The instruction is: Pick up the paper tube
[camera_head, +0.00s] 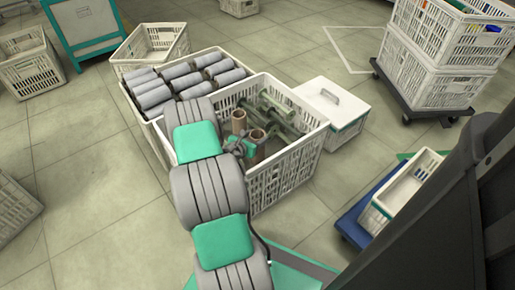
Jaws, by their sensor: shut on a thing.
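A brown paper tube (257,146) stands roughly upright at the end of my gripper (250,147), inside a white slatted crate (299,168). My gripper is shut on this tube, though the fingers are small and partly hidden by my own arm. A second brown paper tube (239,121) stands just behind and to the left, close to the gripper. The tubes' lower ends are hard to see, so I cannot tell whether the held tube is clear of what lies below.
Greenish bobbins (275,108) lie in the same crate. Another crate of grey rolls (183,80) adjoins at left. A white lidded box (332,105) stands at right. Stacked crates (437,75) sit on a dolly farther right. Open floor lies at the left.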

